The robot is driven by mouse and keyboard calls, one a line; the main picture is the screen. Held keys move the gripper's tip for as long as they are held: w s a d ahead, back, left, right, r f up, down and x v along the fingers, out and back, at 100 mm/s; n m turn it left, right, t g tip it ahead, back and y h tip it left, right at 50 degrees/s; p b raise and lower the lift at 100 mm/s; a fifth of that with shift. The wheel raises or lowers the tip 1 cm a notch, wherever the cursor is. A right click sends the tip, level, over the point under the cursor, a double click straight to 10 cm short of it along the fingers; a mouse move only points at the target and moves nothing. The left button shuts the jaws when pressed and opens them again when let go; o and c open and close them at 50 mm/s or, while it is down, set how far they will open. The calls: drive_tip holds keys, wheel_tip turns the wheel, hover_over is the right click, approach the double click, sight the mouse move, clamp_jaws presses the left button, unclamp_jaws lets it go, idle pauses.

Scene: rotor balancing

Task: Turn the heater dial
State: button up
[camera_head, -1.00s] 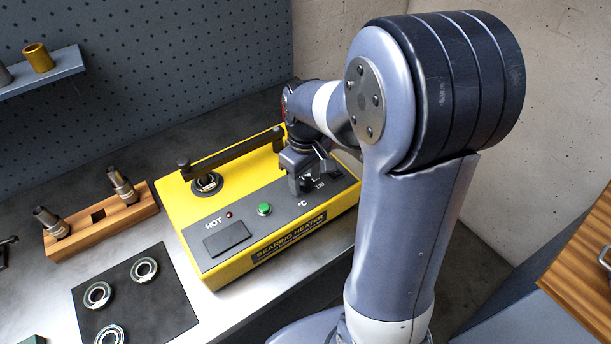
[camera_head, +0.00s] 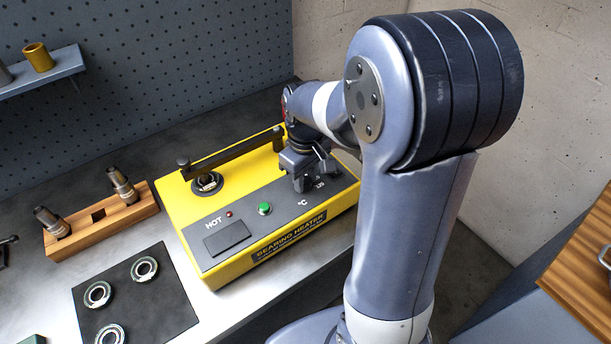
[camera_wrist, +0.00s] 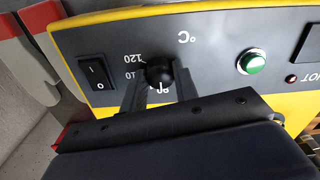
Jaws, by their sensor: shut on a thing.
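The yellow bearing heater (camera_head: 190,225) stands on the bench with a dark sloped control panel. Its black dial (camera_wrist: 159,73) shows in the wrist view, among the printed numbers, with a white mark on it. My gripper (camera_wrist: 158,82) is shut on the dial, one finger on each side of it. In the head view my gripper (camera_head: 302,185) reaches down onto the right part of the panel and hides the dial.
The panel has a green button (camera_head: 265,208), a red lamp (camera_head: 228,214) and a rocker switch (camera_wrist: 96,73). A dark bar lies across the heater's top, with a bearing (camera_head: 207,183) below it. A wooden block (camera_head: 100,228) and a black mat (camera_head: 160,312) with bearings are at left.

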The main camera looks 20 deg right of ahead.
drive_tip(key=m, duration=0.7)
drive_tip(key=shift+m, duration=0.3)
drive_tip(key=m, duration=0.4)
drive_tip(key=shift+m, duration=2)
drive_tip(key=o, duration=1)
drive_tip(key=shift+c, duration=0.2)
drive_tip(key=shift+r, duration=0.1)
